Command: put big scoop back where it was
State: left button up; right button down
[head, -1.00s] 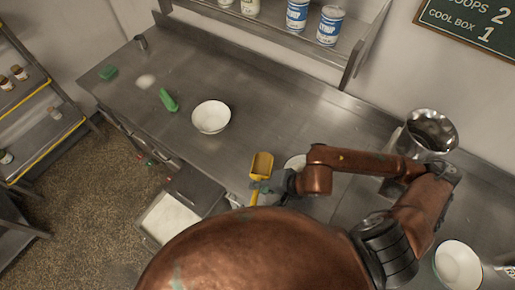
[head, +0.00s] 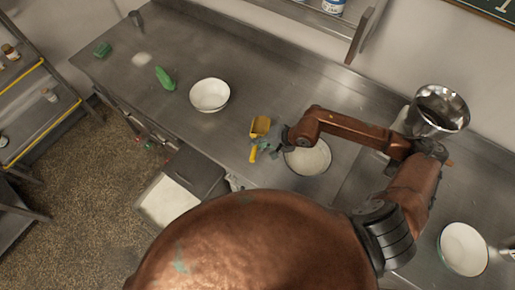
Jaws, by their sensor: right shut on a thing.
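The yellow scoop (head: 260,125) is above or at the steel counter, just left of the white bowl of pale contents (head: 308,158). My right gripper (head: 266,146), reaching in from the right, is shut on it near the handle. The scoop's handle end points toward the front edge of the counter. The fingers partly hide where scoop and gripper meet, and I cannot tell whether the scoop touches the counter. My left gripper is not in view.
An empty white bowl (head: 209,95) and a long green item (head: 165,78) stand farther left on the counter (head: 225,140). An open bin of white powder (head: 168,200) is below the front edge. A steel funnel-like vessel (head: 440,108) and another white bowl (head: 463,249) are at right.

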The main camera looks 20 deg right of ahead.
notch_tip(320, 180, down, 3)
jog(key=shift+r+b, duration=0.15)
jog(key=shift+b, duration=0.15)
jog(key=shift+s, duration=0.1)
jog(key=c, duration=1.9)
grip_release()
jog(key=p+v, duration=0.4)
jog(key=v, duration=0.8)
